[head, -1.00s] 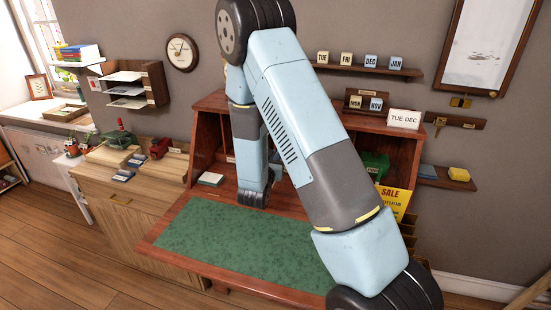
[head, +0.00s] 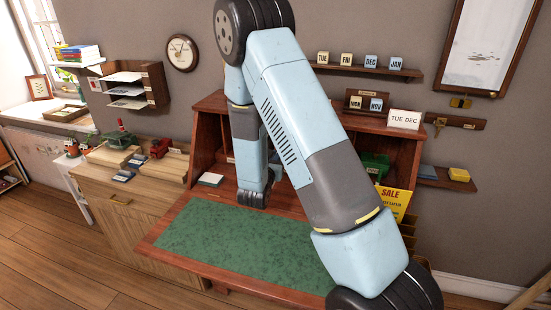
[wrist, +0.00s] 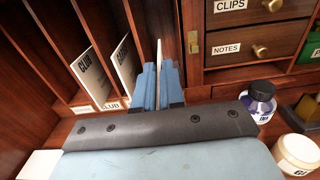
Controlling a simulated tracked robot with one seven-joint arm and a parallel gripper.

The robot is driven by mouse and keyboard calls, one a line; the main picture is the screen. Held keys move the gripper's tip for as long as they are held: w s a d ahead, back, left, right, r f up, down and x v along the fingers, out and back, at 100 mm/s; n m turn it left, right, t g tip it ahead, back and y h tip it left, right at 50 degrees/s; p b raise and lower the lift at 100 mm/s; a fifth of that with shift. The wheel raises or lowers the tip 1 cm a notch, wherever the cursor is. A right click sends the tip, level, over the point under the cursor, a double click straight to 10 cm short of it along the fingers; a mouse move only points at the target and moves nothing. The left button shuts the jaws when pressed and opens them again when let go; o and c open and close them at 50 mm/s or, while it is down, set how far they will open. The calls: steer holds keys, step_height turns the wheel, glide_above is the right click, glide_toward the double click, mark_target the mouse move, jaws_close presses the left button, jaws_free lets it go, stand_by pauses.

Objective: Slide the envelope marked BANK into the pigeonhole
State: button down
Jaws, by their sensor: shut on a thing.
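In the wrist view my gripper (wrist: 158,76) is shut on a thin, upright pale item (wrist: 159,52), seen nearly edge-on, which I take to be the envelope. Its marking cannot be read. It stands in front of the pigeonholes (wrist: 75,28) of the wooden desk, near a divider by the drawers. A CLUB label (wrist: 110,104) is on the ledge below. In the head view my arm hides the gripper and envelope.
Drawers marked CLIPS (wrist: 232,6) and NOTES (wrist: 228,48) are right of the slots. An ink bottle (wrist: 259,98) and a cream-lidded jar (wrist: 298,152) stand close on the right. The green desk mat (head: 235,245) is clear.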

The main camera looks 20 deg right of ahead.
steer(key=x, duration=1.3)
stand_by(5.7)
steer(key=c, duration=1.2)
jaws_free()
steer(key=shift+o, duration=0.2)
steer(key=shift+a, duration=0.1)
